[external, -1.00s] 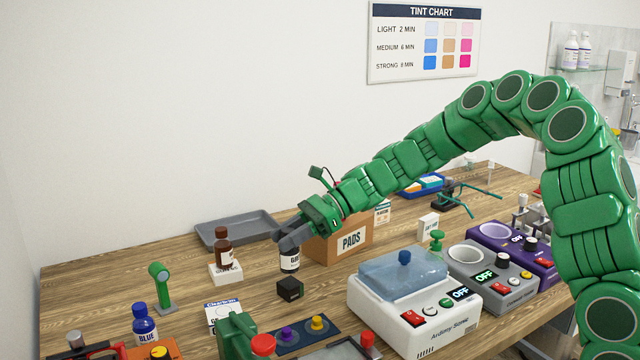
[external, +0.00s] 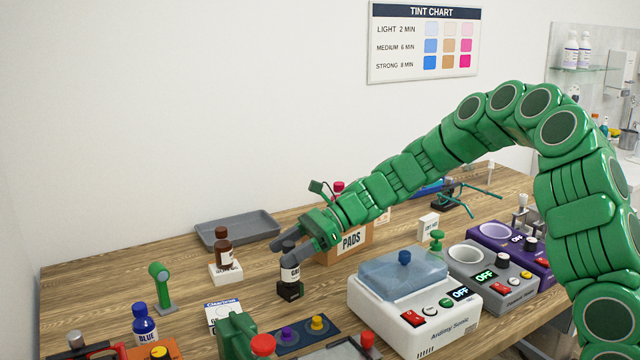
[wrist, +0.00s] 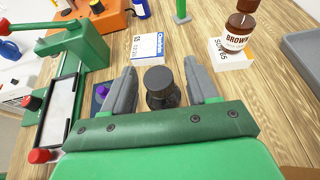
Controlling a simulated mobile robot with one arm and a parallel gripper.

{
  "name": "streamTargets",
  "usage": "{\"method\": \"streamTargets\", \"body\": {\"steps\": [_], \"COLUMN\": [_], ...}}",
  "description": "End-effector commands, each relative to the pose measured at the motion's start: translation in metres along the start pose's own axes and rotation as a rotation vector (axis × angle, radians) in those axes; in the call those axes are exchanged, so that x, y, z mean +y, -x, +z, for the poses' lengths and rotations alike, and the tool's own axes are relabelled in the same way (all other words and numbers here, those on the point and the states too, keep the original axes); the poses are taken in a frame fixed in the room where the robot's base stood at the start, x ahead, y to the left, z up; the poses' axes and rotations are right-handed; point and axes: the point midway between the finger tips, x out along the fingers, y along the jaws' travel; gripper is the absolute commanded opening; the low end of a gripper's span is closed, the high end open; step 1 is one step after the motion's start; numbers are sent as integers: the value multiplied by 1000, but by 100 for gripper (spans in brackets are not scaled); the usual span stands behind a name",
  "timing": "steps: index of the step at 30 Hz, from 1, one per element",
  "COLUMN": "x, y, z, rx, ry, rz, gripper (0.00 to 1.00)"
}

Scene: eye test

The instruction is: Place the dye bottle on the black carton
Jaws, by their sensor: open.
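A dark dye bottle (external: 290,272) with a black cap and a white label stands upright on the small black carton (external: 291,294); its base appears to meet the carton's top. The label's word is partly unreadable. My gripper (external: 284,250) is at the bottle's upper part. In the wrist view the bottle's cap (wrist: 158,78) shows between the two grey fingers of my gripper (wrist: 160,72). The fingers are open, with a gap on each side of the bottle. The carton is hidden in the wrist view.
A PADS box (external: 352,243) stands right behind my gripper. A brown bottle (external: 223,247) stands on a white box (external: 226,274) at left. A grey tray (external: 238,231) lies behind. A white machine with a blue lid (external: 405,270) is at right. A blue bottle (external: 144,325) stands front left.

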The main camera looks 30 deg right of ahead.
Motion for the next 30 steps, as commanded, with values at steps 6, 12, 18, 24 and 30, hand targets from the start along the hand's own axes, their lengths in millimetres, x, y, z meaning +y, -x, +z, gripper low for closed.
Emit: {"method": "streamTargets", "body": {"steps": [6,12,18,24,30], "x": [0,-1,-1,0,-1], "y": [4,27,57,88,111], "z": [2,3,2,2,2], "rx": [0,-2,1,-1,1], "ry": [0,0,-1,-1,0], "rz": [-1,-2,-4,-2,-3], "gripper": [59,59,59,59,59]}}
